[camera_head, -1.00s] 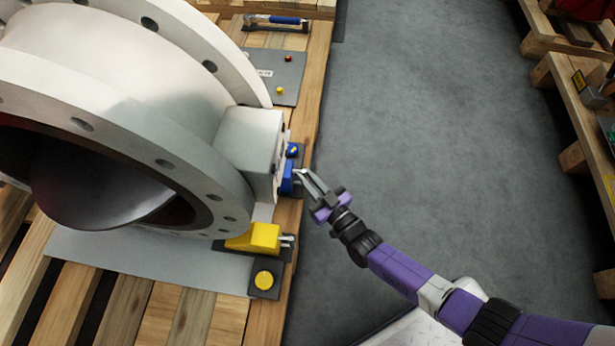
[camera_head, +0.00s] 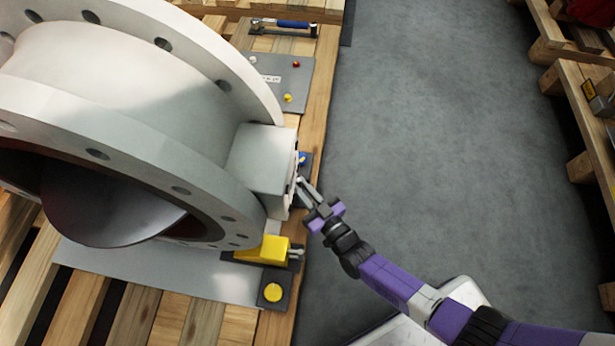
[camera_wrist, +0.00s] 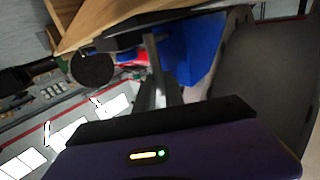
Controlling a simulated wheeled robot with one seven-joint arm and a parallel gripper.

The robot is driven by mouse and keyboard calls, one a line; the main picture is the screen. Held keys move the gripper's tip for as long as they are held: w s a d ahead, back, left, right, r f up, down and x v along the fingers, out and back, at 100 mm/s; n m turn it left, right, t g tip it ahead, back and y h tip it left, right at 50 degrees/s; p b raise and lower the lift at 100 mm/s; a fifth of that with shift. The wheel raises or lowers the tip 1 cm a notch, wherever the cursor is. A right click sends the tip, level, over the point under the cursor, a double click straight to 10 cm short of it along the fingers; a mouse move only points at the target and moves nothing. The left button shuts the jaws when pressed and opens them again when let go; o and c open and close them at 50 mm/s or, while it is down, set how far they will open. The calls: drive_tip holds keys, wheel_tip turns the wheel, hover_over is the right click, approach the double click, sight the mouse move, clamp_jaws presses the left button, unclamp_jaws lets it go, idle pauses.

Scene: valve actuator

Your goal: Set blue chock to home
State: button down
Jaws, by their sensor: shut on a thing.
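The blue chock (camera_wrist: 198,45) shows in the wrist view beside my fingers; in the head view it is largely hidden by the grey box of the white valve and by my gripper. My gripper (camera_head: 305,187) is at the right side of that grey box (camera_head: 262,160), low at the pallet edge. In the wrist view my gripper (camera_wrist: 160,75) is shut on the blue chock, though the exact contact is hard to see. A dark pad with a blue disc (camera_head: 304,158) lies just beyond my gripper.
The white flanged valve (camera_head: 120,90) fills the left. A yellow chock (camera_head: 263,249) sits at its near side, with a yellow disc (camera_head: 272,292) on a dark pad in front. A grey plate (camera_head: 285,80) and a blue-handled tool (camera_head: 285,24) lie farther back.

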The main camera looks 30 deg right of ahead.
drive_tip(key=shift+w+a, duration=0.15)
drive_tip(key=shift+a, duration=0.25)
drive_tip(key=c, duration=1.7)
unclamp_jaws()
drive_tip(key=s+p, duration=0.1)
drive_tip(key=s, duration=0.1)
drive_tip(key=s+p, duration=0.1)
drive_tip(key=s, duration=0.2)
drive_tip(key=s+d+p, duration=0.1)
drive_tip(key=s, duration=0.1)
drive_tip(key=shift+s+d+f, duration=0.1)
drive_tip(key=shift+s, duration=0.25)
drive_tip(key=shift+f, duration=0.1)
